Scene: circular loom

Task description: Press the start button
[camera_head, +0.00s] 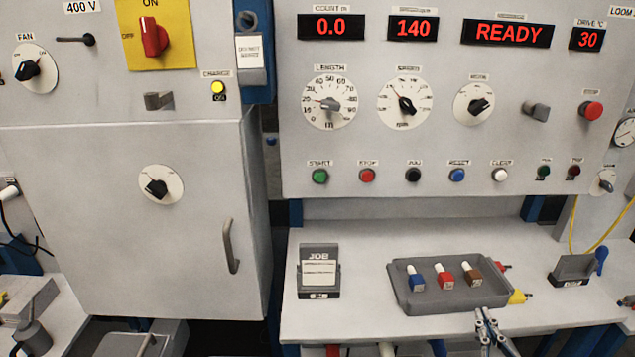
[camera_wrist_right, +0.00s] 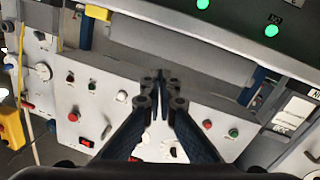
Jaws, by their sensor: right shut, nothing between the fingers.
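The green START button (camera_head: 320,176) is at the left end of the button row on the grey control panel (camera_head: 450,155). The red STOP button (camera_head: 367,175) is just to its right. My right gripper (camera_head: 485,314) is at the front edge of the shelf, below and to the right of the START button and well apart from it. Its fingers (camera_wrist_right: 160,82) are shut and empty in the right wrist view. That view also shows several buttons on a panel; I cannot tell whether START is among them. My left gripper is not in view.
A grey tray (camera_head: 400,292) with several coloured pieces lies on the white shelf (camera_head: 350,322) beside my right gripper. A JOB card stand (camera_head: 319,290) stands below the START button. A cabinet with a handle (camera_head: 231,247) is at the left. The space before the button row looks clear.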

